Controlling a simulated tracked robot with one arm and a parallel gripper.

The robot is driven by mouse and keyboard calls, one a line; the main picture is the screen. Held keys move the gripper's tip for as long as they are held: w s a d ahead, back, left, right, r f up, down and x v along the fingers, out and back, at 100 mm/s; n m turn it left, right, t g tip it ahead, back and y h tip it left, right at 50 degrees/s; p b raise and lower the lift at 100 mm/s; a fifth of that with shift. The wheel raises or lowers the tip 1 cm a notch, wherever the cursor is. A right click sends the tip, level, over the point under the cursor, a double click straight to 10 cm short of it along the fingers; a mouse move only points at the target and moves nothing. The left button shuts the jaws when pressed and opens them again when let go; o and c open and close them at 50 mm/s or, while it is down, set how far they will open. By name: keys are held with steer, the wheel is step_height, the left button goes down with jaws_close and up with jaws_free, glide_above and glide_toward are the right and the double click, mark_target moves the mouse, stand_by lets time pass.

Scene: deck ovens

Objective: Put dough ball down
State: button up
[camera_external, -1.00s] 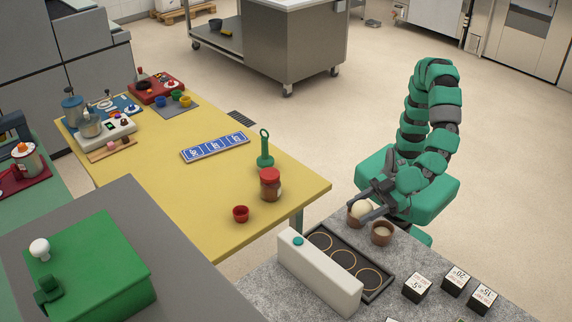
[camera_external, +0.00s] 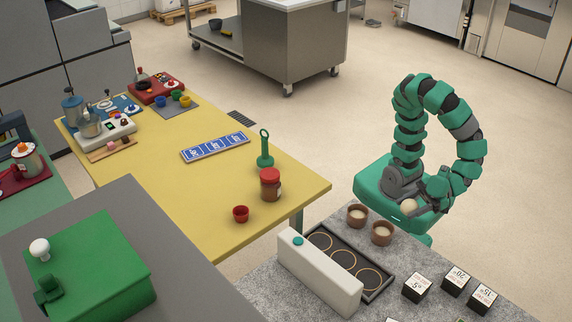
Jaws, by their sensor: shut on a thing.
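A pale dough ball (camera_external: 409,206) is held in my gripper (camera_external: 411,204), which is shut on it. They are near my green base, to the right of and above two small brown bowls. The left bowl (camera_external: 357,216) and the right bowl (camera_external: 381,233) stand apart from the ball on the grey speckled counter and have pale insides. A black tray (camera_external: 379,291) with several ring-marked places lies on the counter, left of and below the bowls. The places that show look empty. Part of the gripper's fingers is hidden by the arm.
A white upright block (camera_external: 318,272) with a teal button stands along the tray's left side. Several black-and-white number cubes (camera_external: 417,287) sit to the right. A yellow table (camera_external: 220,180) with a red-lidded jar (camera_external: 270,184) is at the left.

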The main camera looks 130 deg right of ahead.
steer(key=shift+s+d+f, duration=0.1)
steer(key=shift+s+f, duration=0.2)
steer(key=shift+s, duration=0.4)
steer(key=shift+s+d+f, duration=0.1)
steer(key=shift+s+f, duration=0.2)
steer(key=shift+s, duration=0.4)
steer(key=shift+w, duration=0.1)
steer(key=shift+w+a+r+p, duration=0.2)
steer(key=shift+w+a+p, duration=0.1)
steer(key=shift+w+p, duration=0.3)
steer(key=w+a+p, duration=0.2)
steer(key=w+p, duration=0.1)
steer(key=p, duration=0.2)
steer(key=b, duration=0.3)
glide_above(407, 257)
steer(key=shift+s+d+f, duration=0.2)
steer(key=shift+f, duration=0.3)
steer(key=shift+s+d+f, duration=0.15)
steer(key=shift+s+f, duration=0.05)
steer(key=shift+f, duration=0.25)
steer(key=shift+w+a+f+b, duration=0.3)
steer(key=shift+w+f+b, duration=0.2)
steer(key=shift+f+b, duration=0.35)
steer(key=shift+f+p, duration=0.3)
steer(key=shift+f, duration=0.45)
steer(key=shift+f, duration=0.15)
